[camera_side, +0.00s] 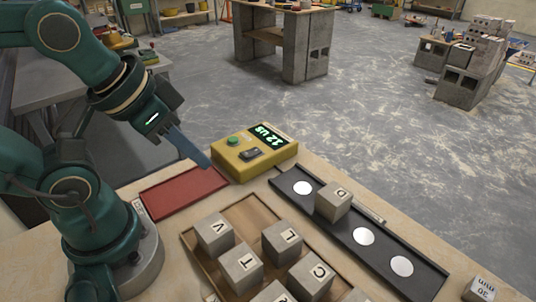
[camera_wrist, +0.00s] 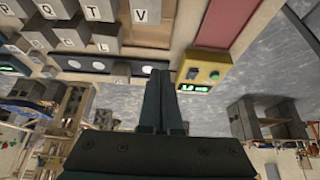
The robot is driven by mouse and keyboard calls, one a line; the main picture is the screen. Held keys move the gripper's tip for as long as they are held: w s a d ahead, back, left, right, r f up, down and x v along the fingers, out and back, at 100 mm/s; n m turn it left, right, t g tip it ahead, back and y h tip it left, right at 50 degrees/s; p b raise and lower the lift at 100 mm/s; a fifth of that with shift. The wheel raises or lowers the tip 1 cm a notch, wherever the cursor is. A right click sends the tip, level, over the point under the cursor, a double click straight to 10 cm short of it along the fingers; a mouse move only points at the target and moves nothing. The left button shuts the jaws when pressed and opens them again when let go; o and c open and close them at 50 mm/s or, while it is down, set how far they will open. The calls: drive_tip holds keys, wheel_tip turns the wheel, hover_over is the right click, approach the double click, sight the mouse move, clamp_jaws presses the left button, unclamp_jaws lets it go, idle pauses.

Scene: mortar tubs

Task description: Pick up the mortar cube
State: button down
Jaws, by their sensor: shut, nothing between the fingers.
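Several grey mortar cubes stand in a wooden tray (camera_side: 250,212); one reads V (camera_side: 215,234) and another seems to read L (camera_side: 282,241). Some are cut off by the bottom edge. One cube with a letter like D (camera_side: 333,201) stands on a black strip (camera_side: 385,255) between white discs. Which cube is the task's cannot be told. My gripper (camera_side: 207,164) is shut and empty, above the table by the left side of the yellow box. In the wrist view my shut fingers (camera_wrist: 160,76) point past the black strip and the yellow box; lettered cubes (camera_wrist: 140,12) show at upper left.
A yellow box (camera_side: 254,153) with a green display stands at the table's far edge. A red mat (camera_side: 184,193) lies left of it, largely clear. Another marked cube (camera_side: 482,290) sits at the bottom right corner. Concrete block stacks (camera_side: 300,45) stand on the floor behind.

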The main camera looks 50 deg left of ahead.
drive_tip(key=shift+c, duration=0.2)
unclamp_jaws()
